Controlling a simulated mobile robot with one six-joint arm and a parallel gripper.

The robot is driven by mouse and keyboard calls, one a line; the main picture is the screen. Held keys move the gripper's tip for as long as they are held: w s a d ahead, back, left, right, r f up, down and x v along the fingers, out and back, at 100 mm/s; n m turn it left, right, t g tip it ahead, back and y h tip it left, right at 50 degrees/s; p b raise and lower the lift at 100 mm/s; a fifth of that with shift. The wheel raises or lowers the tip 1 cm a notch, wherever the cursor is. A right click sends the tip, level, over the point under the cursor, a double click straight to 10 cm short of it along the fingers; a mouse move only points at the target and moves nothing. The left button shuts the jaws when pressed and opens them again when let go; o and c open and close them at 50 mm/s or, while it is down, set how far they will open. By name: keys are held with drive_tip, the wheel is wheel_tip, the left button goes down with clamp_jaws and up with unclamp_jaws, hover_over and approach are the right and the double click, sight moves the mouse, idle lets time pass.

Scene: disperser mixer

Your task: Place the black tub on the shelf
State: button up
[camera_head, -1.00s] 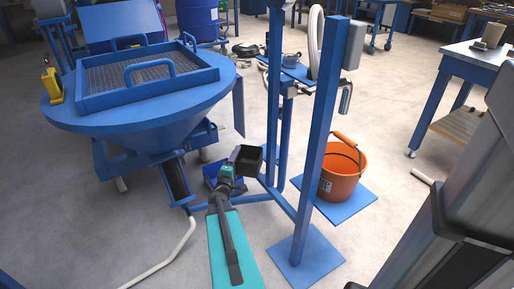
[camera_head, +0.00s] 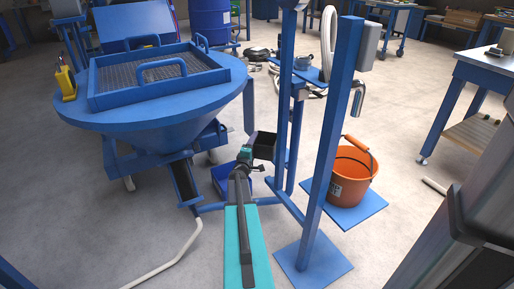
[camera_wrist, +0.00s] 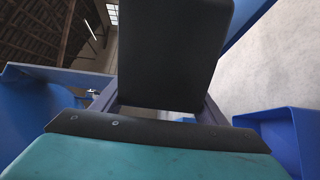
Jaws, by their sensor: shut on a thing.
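The black tub (camera_head: 264,144) is held up in front of the blue stand's posts in the head view, with its open top showing. My gripper (camera_head: 246,157) is shut on it at its near left side. In the wrist view the tub (camera_wrist: 175,50) is a large dark block that fills the upper middle. A small blue shelf (camera_head: 312,74) sits on the stand, beyond and above the tub, with a small grey item on it. A lower blue plate (camera_head: 358,214) at the stand's right carries an orange bucket. I cannot tell which one the task calls the shelf.
A blue bin (camera_head: 224,184) stands on the floor below my gripper. Blue posts (camera_head: 330,150) rise just right of the tub. The orange bucket (camera_head: 350,174) is behind the nearest post. A blue hopper (camera_head: 150,110) stands at left, with a pale hose on the floor.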

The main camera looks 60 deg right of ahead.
sight(258, 143)
drive_tip(key=shift+x, duration=1.9)
drive_tip(key=shift+f, duration=0.1)
drive_tip(key=shift+f+b, duration=0.8)
drive_tip(key=shift+f, duration=0.85)
drive_tip(key=shift+f+b, duration=0.2)
drive_tip(key=shift+b, duration=0.1)
drive_tip(key=o, duration=1.5)
drive_tip(key=shift+o, duration=0.2)
drive_tip(key=shift+r+p, duration=0.2)
drive_tip(key=shift+p, duration=0.1)
